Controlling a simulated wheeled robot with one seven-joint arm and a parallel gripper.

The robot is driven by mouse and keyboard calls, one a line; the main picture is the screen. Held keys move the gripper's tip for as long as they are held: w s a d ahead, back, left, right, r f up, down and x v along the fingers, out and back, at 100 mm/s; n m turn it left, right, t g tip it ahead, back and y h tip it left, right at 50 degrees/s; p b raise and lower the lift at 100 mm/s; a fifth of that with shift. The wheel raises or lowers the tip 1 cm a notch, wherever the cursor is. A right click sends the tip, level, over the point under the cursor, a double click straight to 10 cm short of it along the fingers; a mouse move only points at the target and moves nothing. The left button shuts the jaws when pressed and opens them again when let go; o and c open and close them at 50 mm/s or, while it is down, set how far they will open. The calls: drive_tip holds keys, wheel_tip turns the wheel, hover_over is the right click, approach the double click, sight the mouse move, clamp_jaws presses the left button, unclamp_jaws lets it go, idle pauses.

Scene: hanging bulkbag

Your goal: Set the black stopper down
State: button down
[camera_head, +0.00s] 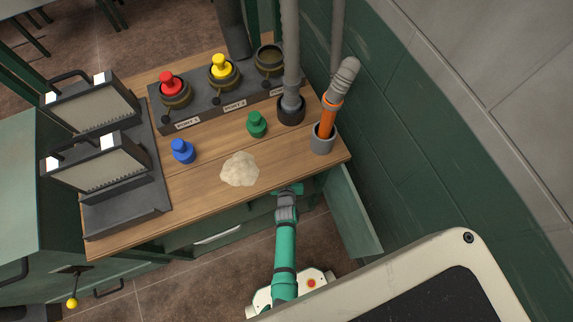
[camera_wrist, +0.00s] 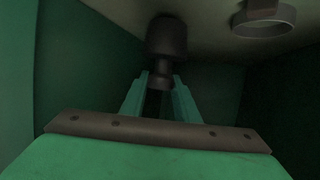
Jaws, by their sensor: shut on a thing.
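My gripper (camera_wrist: 160,88) is shut on the black stopper (camera_wrist: 167,38) in the wrist view. The stopper is dark, with a wide head and a narrower neck, and the two green fingers hold it by the neck. Dark green walls stand on both sides of it, with a paler surface behind. I cannot tell whether the stopper touches that surface. In the head view my gripper (camera_head: 287,190) is at the front edge of the wooden bench (camera_head: 205,187), and the stopper cannot be made out there.
A dark ring-shaped thing (camera_wrist: 265,18) is at the upper right in the wrist view. On the bench are a blue stopper (camera_head: 183,151), a green stopper (camera_head: 257,125) and a pale heap (camera_head: 240,170). An open green panel (camera_head: 355,210) stands right of my arm.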

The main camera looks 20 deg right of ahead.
drive_tip(key=shift+f, duration=0.55)
drive_tip(key=shift+f, duration=0.15)
drive_tip(key=c, duration=1.4)
unclamp_jaws()
drive_tip(key=shift+o, duration=0.2)
drive_tip(key=s+a+r+n+y, duration=0.1)
drive_tip(key=s+a+r, duration=0.45)
drive_tip(key=s, duration=0.25)
drive_tip(key=s+a+r+t, duration=0.1)
drive_tip(key=s+a+r, duration=0.3)
drive_tip(key=s+r, duration=0.25)
drive_tip(key=s+a+r+n+y, duration=0.1)
drive_tip(key=s+a+r, duration=0.4)
drive_tip(key=s, duration=0.3)
drive_tip(key=s+a+r+y, duration=0.1)
drive_tip(key=s+r, duration=0.2)
drive_tip(key=r, duration=0.3)
drive_tip(key=s+a+r+n+t+y, duration=0.1)
drive_tip(key=s+r, duration=0.2)
drive_tip(key=r, duration=0.4)
drive_tip(key=s+a+r+n+y, duration=0.1)
drive_tip(key=s+r, duration=0.2)
drive_tip(key=r, duration=0.4)
drive_tip(key=shift+a, duration=0.3)
